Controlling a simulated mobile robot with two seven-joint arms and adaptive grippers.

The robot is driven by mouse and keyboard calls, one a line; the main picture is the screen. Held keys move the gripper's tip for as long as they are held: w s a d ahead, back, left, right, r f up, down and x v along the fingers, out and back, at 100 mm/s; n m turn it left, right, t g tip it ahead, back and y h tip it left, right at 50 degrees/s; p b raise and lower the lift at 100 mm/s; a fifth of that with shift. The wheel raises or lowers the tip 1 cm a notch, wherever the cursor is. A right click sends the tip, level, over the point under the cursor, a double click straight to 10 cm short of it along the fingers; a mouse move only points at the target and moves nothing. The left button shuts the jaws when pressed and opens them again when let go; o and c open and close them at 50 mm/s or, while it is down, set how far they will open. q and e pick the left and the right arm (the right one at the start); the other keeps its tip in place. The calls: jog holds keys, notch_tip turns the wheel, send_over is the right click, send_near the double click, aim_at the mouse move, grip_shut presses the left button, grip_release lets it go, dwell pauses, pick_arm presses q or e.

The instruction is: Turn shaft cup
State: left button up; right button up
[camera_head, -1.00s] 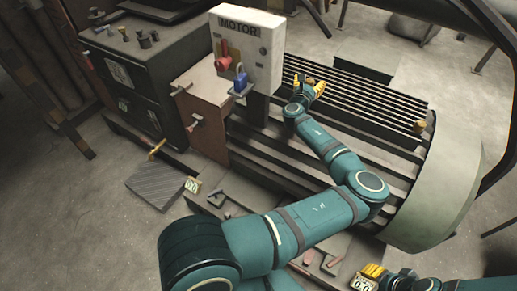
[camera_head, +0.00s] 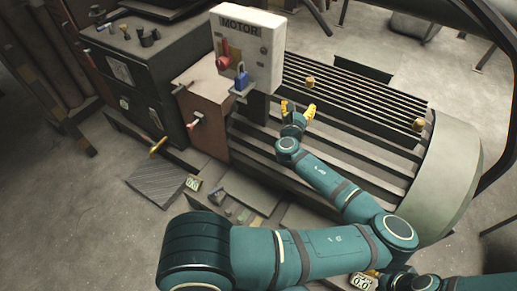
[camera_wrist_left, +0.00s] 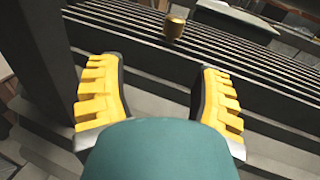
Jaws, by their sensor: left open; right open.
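A small brass shaft cup (camera_head: 310,83) sits on the slatted bed of the machine, and it also shows at the top of the left wrist view (camera_wrist_left: 175,26). A similar brass cup (camera_head: 418,125) is at the bed's right end. My left gripper (camera_head: 298,105) is open and empty, just in front of the nearer cup and apart from it. In the left wrist view its yellow fingers (camera_wrist_left: 160,75) are wide apart with the cup beyond them.
A white MOTOR box (camera_head: 247,45) with a red knob and a blue padlock stands left of the bed. A brown cabinet (camera_head: 205,110) and a dark cabinet (camera_head: 130,75) are further left. A rounded pale housing (camera_head: 455,175) closes the bed's right end.

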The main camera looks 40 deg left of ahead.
pick_arm(q)
jog(key=s+a+f+n+g+y, duration=0.1)
jog(key=s+a+f+n+g, duration=0.1)
jog(key=s+f+n+g, duration=0.3)
jog(key=s+a+f+n+g+b, duration=0.1)
jog(key=s+a+f+n+g, duration=0.2)
jog(key=s+f+n+g, duration=0.2)
jog(key=shift+s+f+n+y, duration=0.4)
jog(key=shift+s+f+n, duration=0.7)
jog(key=shift+s+f, duration=1.05)
jog(key=shift+w+f, duration=0.15)
